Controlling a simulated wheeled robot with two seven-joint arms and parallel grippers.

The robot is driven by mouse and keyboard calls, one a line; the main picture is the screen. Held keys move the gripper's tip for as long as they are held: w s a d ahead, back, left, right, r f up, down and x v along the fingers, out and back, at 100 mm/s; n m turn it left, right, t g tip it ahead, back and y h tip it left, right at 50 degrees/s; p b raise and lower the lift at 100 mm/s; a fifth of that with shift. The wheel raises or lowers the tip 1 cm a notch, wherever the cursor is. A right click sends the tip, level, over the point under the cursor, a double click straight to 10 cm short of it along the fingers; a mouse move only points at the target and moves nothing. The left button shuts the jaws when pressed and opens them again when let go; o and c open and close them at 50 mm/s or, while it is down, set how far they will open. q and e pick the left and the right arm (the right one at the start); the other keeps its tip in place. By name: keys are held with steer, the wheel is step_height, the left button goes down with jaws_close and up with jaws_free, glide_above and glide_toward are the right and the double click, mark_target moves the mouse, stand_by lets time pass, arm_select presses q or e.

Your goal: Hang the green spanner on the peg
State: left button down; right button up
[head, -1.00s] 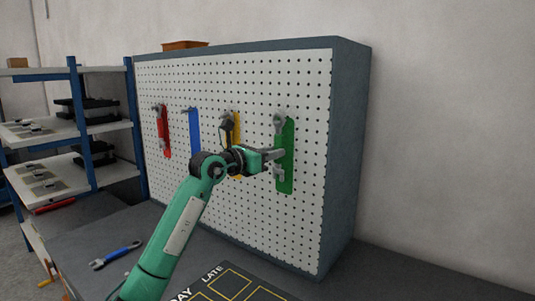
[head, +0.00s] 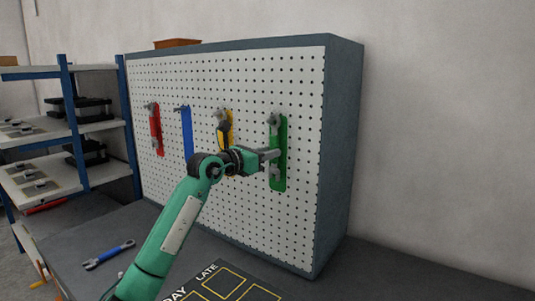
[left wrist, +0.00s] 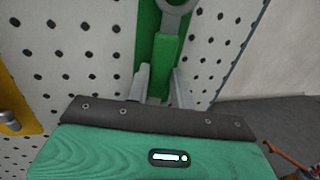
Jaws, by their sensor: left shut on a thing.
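The green spanner (left wrist: 167,55) is upright against the green outline (head: 281,140) on the pegboard. Its grey ring end (head: 275,119) is at the top of the outline, and its lower grey end shows below my gripper in the head view. My left gripper (head: 272,155) is shut on the spanner's handle. In the left wrist view the fingers (left wrist: 161,88) stand on both sides of the handle. I cannot tell whether the ring is around the peg; the peg is not clear in either view. My right gripper is not in view.
The pegboard (head: 235,200) also carries a red spanner (head: 156,130) and a yellow one (head: 226,128), partly behind my gripper. The blue outline (head: 187,133) has a bare peg. A blue spanner (head: 108,255) lies on the bench. Shelves (head: 100,126) stand left.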

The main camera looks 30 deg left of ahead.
arm_select(q)
steer(key=c, duration=1.1)
jaws_free()
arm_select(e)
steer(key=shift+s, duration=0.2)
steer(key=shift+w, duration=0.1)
arm_select(q)
steer(key=shift+b+v, duration=1.75)
steer(key=shift+v, duration=5.2)
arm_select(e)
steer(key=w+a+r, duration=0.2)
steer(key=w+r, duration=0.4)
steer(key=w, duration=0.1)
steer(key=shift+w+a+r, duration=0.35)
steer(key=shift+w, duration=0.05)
arm_select(q)
steer(key=shift+r, duration=0.1)
